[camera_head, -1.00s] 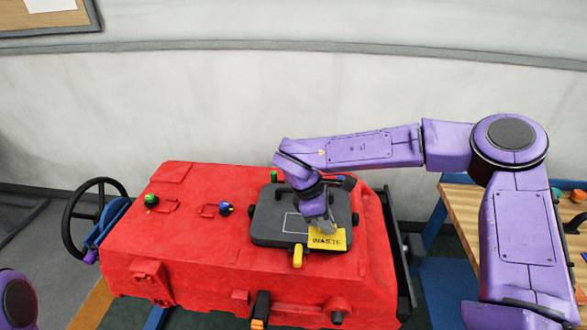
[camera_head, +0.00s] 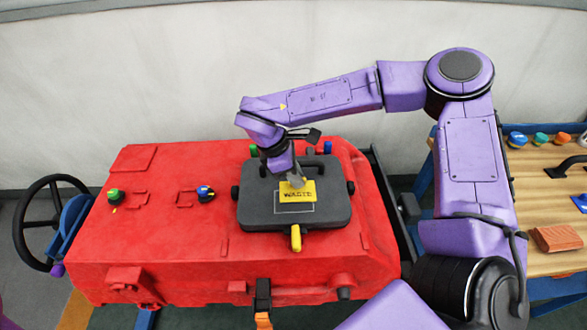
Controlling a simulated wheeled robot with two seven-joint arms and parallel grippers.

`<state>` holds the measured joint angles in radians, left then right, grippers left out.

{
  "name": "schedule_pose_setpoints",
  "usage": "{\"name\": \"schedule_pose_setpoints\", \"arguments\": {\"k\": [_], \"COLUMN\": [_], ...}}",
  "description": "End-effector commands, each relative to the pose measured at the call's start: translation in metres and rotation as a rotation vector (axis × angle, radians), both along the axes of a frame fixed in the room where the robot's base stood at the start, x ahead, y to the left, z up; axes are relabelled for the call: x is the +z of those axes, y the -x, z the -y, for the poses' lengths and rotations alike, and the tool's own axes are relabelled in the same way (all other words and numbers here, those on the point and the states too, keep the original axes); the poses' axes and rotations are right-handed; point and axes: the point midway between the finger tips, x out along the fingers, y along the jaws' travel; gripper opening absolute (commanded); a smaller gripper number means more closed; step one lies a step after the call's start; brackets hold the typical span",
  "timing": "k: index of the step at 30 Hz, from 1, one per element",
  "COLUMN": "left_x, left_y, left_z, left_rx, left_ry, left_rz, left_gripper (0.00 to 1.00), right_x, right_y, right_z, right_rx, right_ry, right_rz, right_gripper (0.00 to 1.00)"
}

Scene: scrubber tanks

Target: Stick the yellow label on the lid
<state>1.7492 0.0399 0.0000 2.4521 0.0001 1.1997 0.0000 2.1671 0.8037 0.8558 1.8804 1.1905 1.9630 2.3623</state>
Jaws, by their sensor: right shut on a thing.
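The yellow label (camera_head: 297,195), marked WASTE, is over the dark grey lid (camera_head: 258,215) on the red tank. It overlaps the upper part of a white rectangle outline (camera_head: 294,209) on the lid; I cannot tell whether it touches the lid. My right gripper (camera_head: 296,182) is shut on the label's upper edge, and its arm reaches in from the right. The gripper and wrist hide part of the lid's upper middle. My left gripper is not in view.
The red tank (camera_head: 160,235) has a yellow latch (camera_head: 296,238) at the lid's front, coloured caps (camera_head: 205,193) and a black handwheel (camera_head: 40,220) at left. A wooden workbench (camera_head: 545,200) with a brown block (camera_head: 556,239) stands at right.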

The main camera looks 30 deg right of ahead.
Motion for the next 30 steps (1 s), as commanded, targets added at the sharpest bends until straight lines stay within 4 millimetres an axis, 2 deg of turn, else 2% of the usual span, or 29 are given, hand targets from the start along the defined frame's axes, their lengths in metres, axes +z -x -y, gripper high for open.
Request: {"name": "schedule_pose_setpoints", "arguments": {"k": [2, 14, 25, 30], "left_x": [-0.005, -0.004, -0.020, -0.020], "left_y": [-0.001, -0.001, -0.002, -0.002], "left_z": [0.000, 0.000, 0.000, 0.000], "left_rx": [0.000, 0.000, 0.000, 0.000], "left_ry": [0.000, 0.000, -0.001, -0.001], "left_rz": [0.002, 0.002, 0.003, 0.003], "left_gripper": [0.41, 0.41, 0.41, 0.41], "right_x": [-0.009, -0.010, -0.024, -0.023], "right_y": [-0.003, -0.006, -0.005, -0.005], "right_z": [0.000, -0.001, -0.001, -0.001], "right_rx": [0.001, 0.003, 0.003, 0.003], "right_ry": [0.002, 0.001, 0.001, 0.001], "right_rz": [-0.005, -0.007, -0.007, -0.007], "right_gripper": [0.00, 0.00, 0.00, 0.00]}}
